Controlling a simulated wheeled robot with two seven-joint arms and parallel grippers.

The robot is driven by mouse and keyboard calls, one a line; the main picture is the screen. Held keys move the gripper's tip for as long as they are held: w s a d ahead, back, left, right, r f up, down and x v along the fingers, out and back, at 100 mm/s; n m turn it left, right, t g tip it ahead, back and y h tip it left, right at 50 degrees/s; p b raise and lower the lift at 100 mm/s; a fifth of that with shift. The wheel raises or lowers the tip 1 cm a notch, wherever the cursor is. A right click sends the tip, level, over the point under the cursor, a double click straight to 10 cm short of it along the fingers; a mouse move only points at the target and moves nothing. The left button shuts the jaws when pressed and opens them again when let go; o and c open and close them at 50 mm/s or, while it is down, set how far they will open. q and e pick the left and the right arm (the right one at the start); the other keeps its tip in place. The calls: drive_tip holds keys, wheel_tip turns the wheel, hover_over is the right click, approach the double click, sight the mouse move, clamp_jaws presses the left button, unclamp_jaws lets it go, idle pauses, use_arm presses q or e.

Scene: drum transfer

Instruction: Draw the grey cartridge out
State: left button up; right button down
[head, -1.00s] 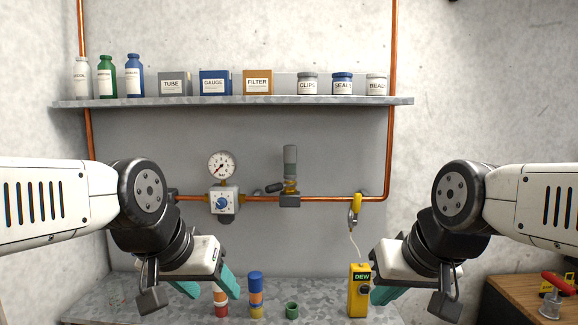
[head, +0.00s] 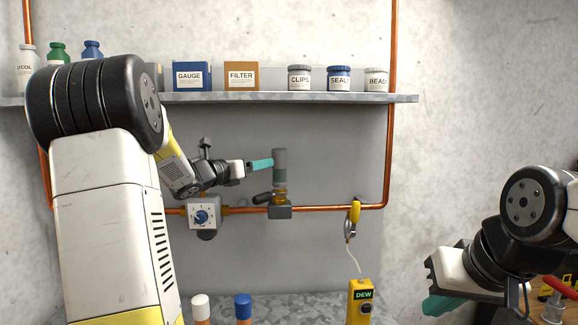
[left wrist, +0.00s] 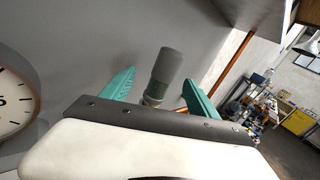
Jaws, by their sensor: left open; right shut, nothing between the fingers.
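The grey cartridge (head: 280,160) stands upright in a brass fitting (head: 279,197) on the copper pipe, with a darker green-grey band on its lower part. My left gripper (head: 264,164) is level with the cartridge and comes at it from the left, its teal fingertips at the cartridge's left side. In the left wrist view the cartridge (left wrist: 168,68) shows between the two spread fingers, with a gap on each side. The gripper is open and not closed on it. My right gripper (head: 438,304) is shut and empty at the lower right, far from the cartridge.
A shelf (head: 400,98) with boxes and jars runs above the pipe. A yellow DEW meter (head: 360,304) stands on the bench below.

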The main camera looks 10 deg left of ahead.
sight(280, 162)
use_arm(q)
drive_tip(key=m, duration=0.1)
drive_tip(key=w+d+f+m+h, duration=0.1)
drive_tip(key=shift+m+g+h, duration=0.3)
drive_tip(key=shift+m+g, duration=0.1)
drive_tip(key=shift+w+d, duration=0.1)
drive_tip(key=shift+w, duration=0.05)
drive_tip(key=shift+x, duration=4.3)
drive_tip(key=shift+c, duration=0.4)
drive_tip(key=shift+r, duration=0.1)
clamp_jaws()
